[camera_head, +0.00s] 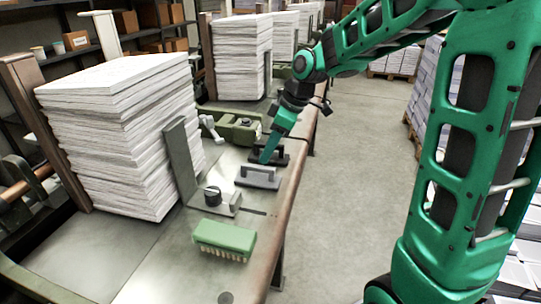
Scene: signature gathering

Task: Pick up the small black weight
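Two flat weights with bar handles lie near the right edge of the metal table (120,262). The farther one is a small black weight (283,158), partly hidden behind my gripper. The nearer one is a grey weight (262,183) with a dark handle. My gripper (266,157) points down at the black weight from above, its tip close to the weight's handle. I cannot tell whether it touches the handle or whether its fingers are open or shut.
A tall paper stack (120,140) stands on the left against an upright metal bracket (181,160) with a black knob (212,195). A green brush (224,238) lies in front. A green clamp-like device (238,128) sits behind the weights.

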